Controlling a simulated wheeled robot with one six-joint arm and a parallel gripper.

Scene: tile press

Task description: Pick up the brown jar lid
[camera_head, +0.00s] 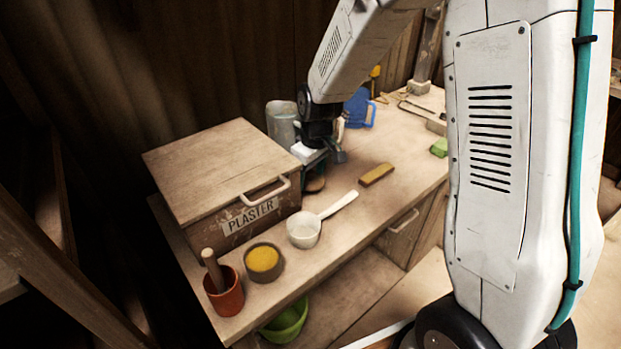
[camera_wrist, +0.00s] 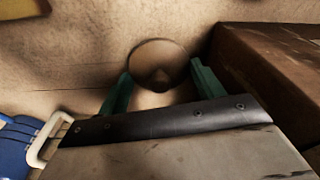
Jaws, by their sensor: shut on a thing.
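The brown jar lid is a round brown disc (camera_wrist: 158,65) between the two green fingers of my gripper (camera_wrist: 160,85) in the wrist view. The fingers are shut on it from both sides. In the head view the lid (camera_head: 314,184) shows as a small brown disc just under my gripper (camera_head: 315,172), beside the right side of the plaster box. I cannot tell from these views whether the lid still touches the bench top.
The wooden PLASTER box (camera_head: 215,170) stands close on the left. A white ladle (camera_head: 304,230), a yellow-filled bowl (camera_head: 264,262) and a terracotta pot (camera_head: 226,295) are in front. A sponge (camera_head: 377,174) lies right, a blue jug (camera_head: 359,110) and grey canister (camera_head: 281,125) behind.

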